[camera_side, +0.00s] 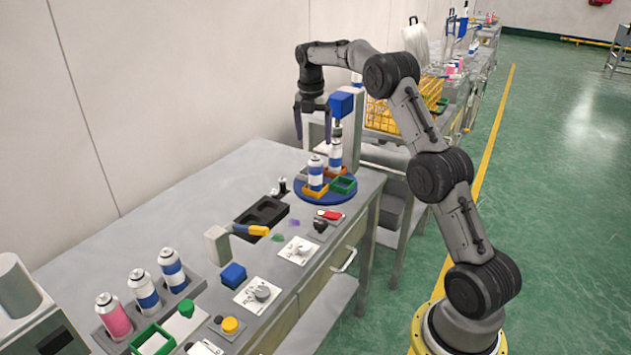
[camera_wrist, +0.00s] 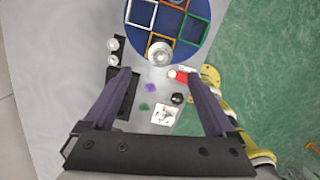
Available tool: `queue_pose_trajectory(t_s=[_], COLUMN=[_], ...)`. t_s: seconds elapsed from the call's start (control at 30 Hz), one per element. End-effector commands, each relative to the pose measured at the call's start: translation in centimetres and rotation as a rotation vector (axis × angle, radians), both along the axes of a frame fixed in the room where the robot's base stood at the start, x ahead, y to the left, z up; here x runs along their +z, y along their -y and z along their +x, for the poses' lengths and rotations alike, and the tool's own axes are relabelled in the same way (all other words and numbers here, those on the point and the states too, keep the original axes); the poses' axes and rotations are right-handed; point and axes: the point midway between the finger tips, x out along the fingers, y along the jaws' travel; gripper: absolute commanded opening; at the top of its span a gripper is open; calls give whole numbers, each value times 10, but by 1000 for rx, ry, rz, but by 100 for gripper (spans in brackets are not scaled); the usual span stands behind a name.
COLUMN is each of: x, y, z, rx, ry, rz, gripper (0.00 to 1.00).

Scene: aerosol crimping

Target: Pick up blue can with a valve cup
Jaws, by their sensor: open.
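A blue-and-white can (camera_side: 316,174) stands upright in a yellow holder at the front of the blue turntable (camera_side: 328,201). Its round silver top (camera_wrist: 160,52) shows at the turntable's near edge in the wrist view; whether that is a valve cup I cannot tell. A second blue-and-white can (camera_side: 336,155) stands behind it on the turntable, below a blue machine head. My gripper (camera_side: 312,126) is open and empty, pointing down above the turntable area. In the wrist view my gripper (camera_wrist: 160,75) has its fingers spread, the front can's top between and beyond their tips.
A rack at the front left holds a pink can (camera_side: 113,316) and two blue-and-white cans (camera_side: 143,290). The bench's back left is clear.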

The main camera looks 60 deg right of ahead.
Motion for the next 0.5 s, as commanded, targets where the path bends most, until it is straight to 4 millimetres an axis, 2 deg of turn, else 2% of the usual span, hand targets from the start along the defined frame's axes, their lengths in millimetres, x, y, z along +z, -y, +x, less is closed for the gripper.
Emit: queue_pose_trajectory(t_s=[0.07, 0.5], x=[-9, -79], y=[6, 14], z=[-3, -2], rx=[-12, -12], ry=[-6, -6], rz=[4, 4], gripper=[90, 90])
